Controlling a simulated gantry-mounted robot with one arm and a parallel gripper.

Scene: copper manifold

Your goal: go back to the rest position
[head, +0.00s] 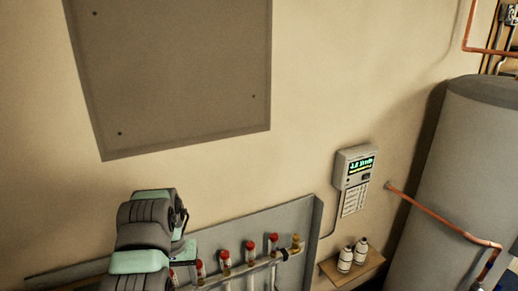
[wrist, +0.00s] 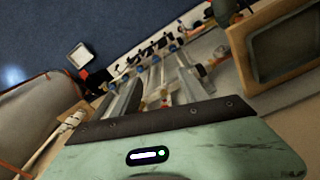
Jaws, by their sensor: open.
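My gripper (wrist: 158,92) shows in the wrist view, its green body with a small lit display across the bottom and its jaws apart. I see nothing held between them. In the head view my arm's green and grey links stand at the lower left, and the gripper cannot be made out there. The copper manifold (head: 237,271) runs along the bottom of the head view, with several red-capped valves in front of a grey back panel (head: 290,225). In the wrist view, rails and fittings lie beyond the gripper, partly hidden by it.
A wall controller (head: 354,170) with a green display hangs right of the manifold. Two white bottles (head: 352,256) stand on a wooden shelf (head: 372,267) below it. A large grey tank (head: 455,180) with copper pipes is at the right. A wood-framed box (wrist: 280,45) is at the wrist view's right.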

